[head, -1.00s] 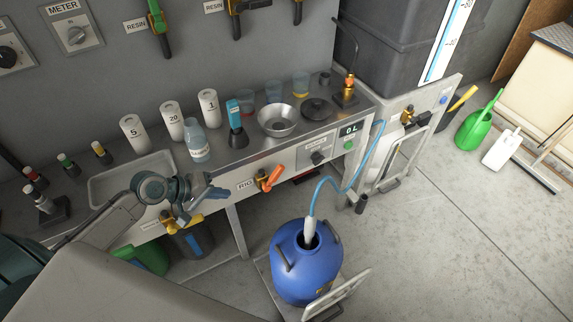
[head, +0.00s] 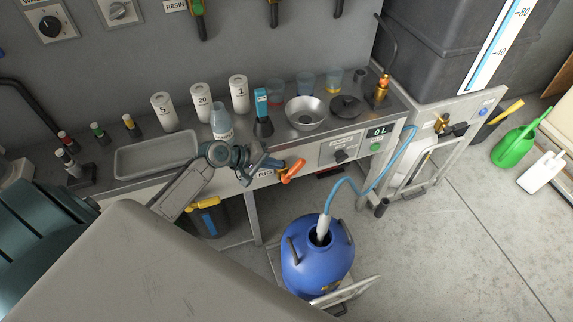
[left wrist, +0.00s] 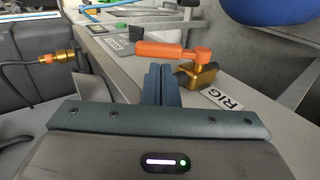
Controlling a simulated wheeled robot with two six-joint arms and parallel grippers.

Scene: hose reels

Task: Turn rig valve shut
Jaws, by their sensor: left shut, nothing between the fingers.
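The rig valve has an orange lever handle (head: 293,171) on a brass body, mounted on the bench front beside the RIG label (head: 265,173). In the left wrist view the orange handle (left wrist: 167,50) lies crosswise just beyond my fingertips, with the brass body (left wrist: 198,76) at its right end. My left gripper (head: 275,164) is shut and empty, close to the left of the valve. In the left wrist view its fingers (left wrist: 159,82) are together, and contact with the handle cannot be told. My right gripper is not in view.
A blue drum (head: 317,262) with a blue hose (head: 365,190) in its neck stands on the floor below the bench. On the bench are a steel bowl (head: 305,112), a bottle (head: 222,124), white canisters and a tray (head: 155,158). The front floor is open at right.

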